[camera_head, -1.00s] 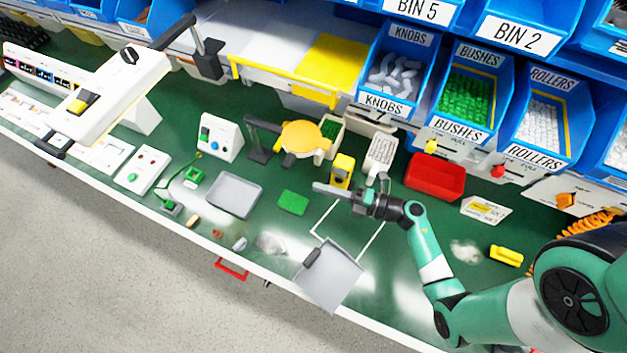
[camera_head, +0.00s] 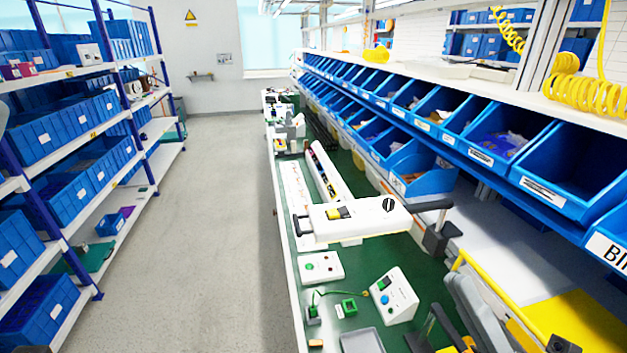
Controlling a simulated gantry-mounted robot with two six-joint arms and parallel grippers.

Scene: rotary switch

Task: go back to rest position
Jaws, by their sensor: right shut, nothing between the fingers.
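My right gripper (camera_head: 468,292) is at the bottom right edge of the head view. Its grey fingers point up and left over the green bench, and they are shut and empty. The rest of the right arm is cut off by the picture's edge. My left gripper is out of view. A white device with a black rotary knob (camera_head: 389,204) and a yellow switch (camera_head: 341,212) stands on the bench, up and left of the right gripper and apart from it.
A white box with a blue button (camera_head: 394,295), a box with red and green buttons (camera_head: 320,267) and a grey tray (camera_head: 362,341) lie on the bench. Blue bins (camera_head: 497,135) line its right side. A blue-bin shelf (camera_head: 75,160) stands left. The grey floor (camera_head: 215,230) between is clear.

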